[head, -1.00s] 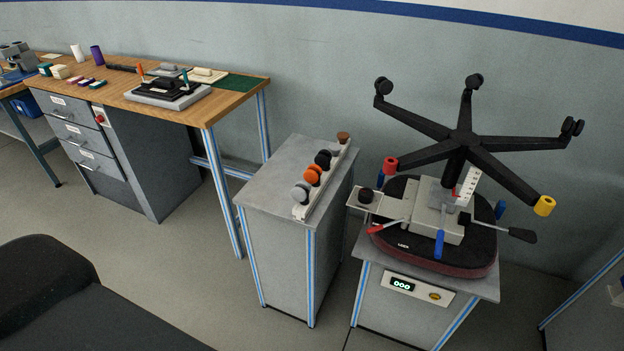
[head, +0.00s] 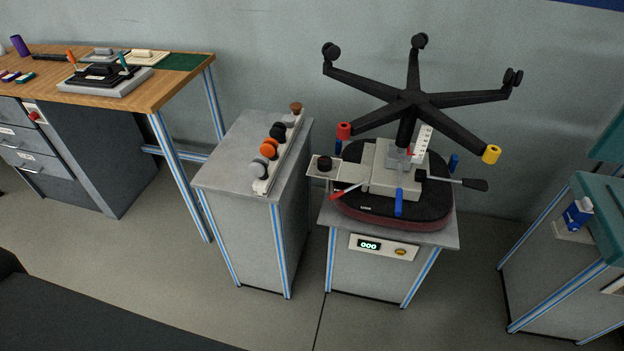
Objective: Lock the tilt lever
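An upside-down office chair (head: 408,97) stands with its seat (head: 375,208) on a grey test stand and its star base up. A grey tilt mechanism (head: 383,182) sits on the seat's underside. A lever with a black paddle (head: 474,184) sticks out to the right of it. A shorter lever with a red tip (head: 340,194) points to the lower left. Neither of my grippers is in view.
A grey cabinet (head: 225,172) left of the stand holds a rail with several knobs (head: 269,147). A wooden bench (head: 165,88) is at the left. Floor is clear before the stand.

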